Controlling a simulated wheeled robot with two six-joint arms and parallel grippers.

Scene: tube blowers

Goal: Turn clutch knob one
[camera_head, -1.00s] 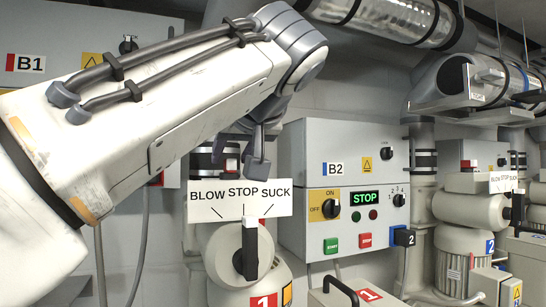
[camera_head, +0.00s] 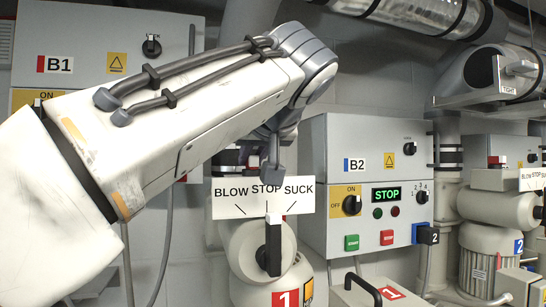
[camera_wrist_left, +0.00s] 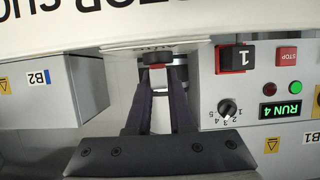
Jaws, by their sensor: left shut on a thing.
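My left gripper (camera_head: 264,163) is behind and just above the BLOW STOP SUCK sign (camera_head: 264,204) of blower 1. In the left wrist view its two dark fingers (camera_wrist_left: 160,82) are shut on a small dark knob with a red edge (camera_wrist_left: 157,57), which I take to be clutch knob one. The knob is partly hidden by the fingers, and its angle is hard to tell. In the head view the arm and sign mostly hide it. My right gripper is not in view.
A black lever with a white tip (camera_head: 273,245) points up at STOP below the sign. Panel B2 (camera_head: 322,135) stands close on the right and reads STOP. Panel B1 (camera_wrist_left: 258,85) reads RUN 4. A second blower (camera_head: 490,255) stands farther right.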

